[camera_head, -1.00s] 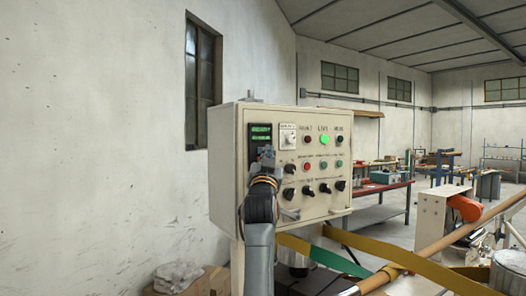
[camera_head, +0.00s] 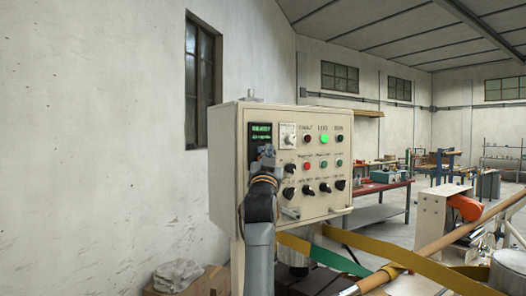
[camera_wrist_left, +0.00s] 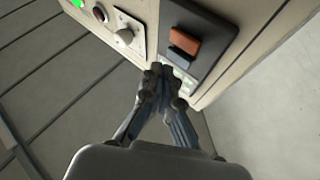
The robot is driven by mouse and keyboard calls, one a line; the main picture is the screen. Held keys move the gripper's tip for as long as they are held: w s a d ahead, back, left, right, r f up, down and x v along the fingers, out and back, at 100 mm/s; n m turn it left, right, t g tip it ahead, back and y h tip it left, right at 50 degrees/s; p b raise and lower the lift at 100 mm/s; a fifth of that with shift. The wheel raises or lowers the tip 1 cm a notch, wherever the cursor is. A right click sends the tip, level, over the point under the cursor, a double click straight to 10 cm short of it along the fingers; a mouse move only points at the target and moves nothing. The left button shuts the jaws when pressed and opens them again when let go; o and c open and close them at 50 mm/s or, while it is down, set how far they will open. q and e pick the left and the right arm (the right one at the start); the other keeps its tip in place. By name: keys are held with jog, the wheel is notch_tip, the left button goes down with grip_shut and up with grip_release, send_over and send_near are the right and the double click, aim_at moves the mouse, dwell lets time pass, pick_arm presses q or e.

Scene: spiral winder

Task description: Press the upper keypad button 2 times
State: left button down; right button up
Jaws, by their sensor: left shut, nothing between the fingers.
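The keypad is a dark panel (camera_head: 255,131) at the upper left of the beige control cabinet's front, with a lit green display (camera_head: 261,130) at its top. The left wrist view sees it upside down: the green display (camera_wrist_left: 186,82) is lowest in the picture, then a dark blue button (camera_wrist_left: 180,56), the upper one, then an orange button (camera_wrist_left: 184,42). My left gripper (camera_head: 267,154) is in front of the panel, hiding its buttons in the head view. Its closed, empty fingertips (camera_wrist_left: 162,74) are close to the blue button and display; contact cannot be told. My right gripper is not seen.
Right of the keypad, the cabinet (camera_head: 228,150) carries a white-plated knob (camera_head: 288,136), a lit green lamp (camera_head: 324,139) and several buttons and switches. A long tube (camera_head: 430,251) and yellow and green strips lie at the lower right. A wall stands behind at left.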

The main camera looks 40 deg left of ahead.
pick_arm(q)
jog(key=shift+w+a, duration=0.15)
jog(key=shift+a, duration=0.25)
jog(key=shift+w+a+p, duration=0.15)
jog(key=shift+a+p, duration=0.25)
jog(key=shift+p, duration=0.15)
dwell(0.6)
jog(key=shift+d, duration=0.15)
dwell(0.3)
jog(key=shift+s+d, duration=0.3)
jog(key=shift+d, duration=0.3)
jog(key=shift+d, duration=0.1)
jog(key=d, duration=0.1)
jog(key=s+d+b, duration=0.1)
jog(key=d, duration=0.1)
jog(key=s+d, duration=0.1)
jog(key=shift+d, duration=0.25)
